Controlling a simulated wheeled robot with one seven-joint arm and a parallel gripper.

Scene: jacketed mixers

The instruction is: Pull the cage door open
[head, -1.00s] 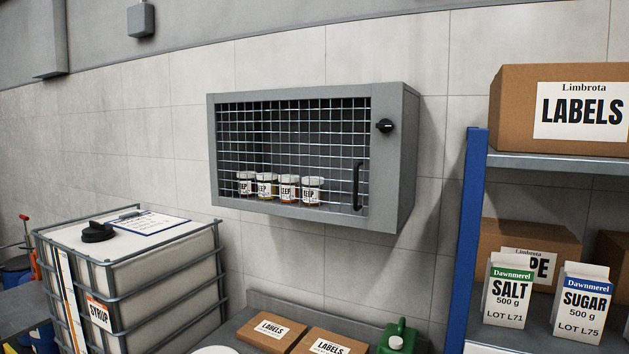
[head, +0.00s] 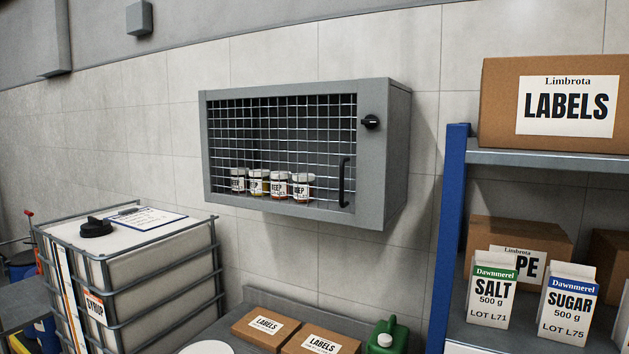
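The grey wall cabinet (head: 373,180) has a wire-mesh cage door (head: 280,125) on its front. The door looks shut, flush with the frame. A black upright bar handle (head: 344,182) sits at the door's lower right. A black knob (head: 370,122) is on the frame strip to the right of the door, above the handle. Several small labelled jars (head: 280,184) stand in a row inside, behind the mesh. My gripper is not in view.
A blue-posted shelf (head: 455,215) with boxes and cartons stands to the right. Below the cabinet, a grey surface holds flat label boxes (head: 265,326) and a green jug (head: 388,338). A caged white syrup tank (head: 150,265) stands at lower left. The space before the cabinet looks clear.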

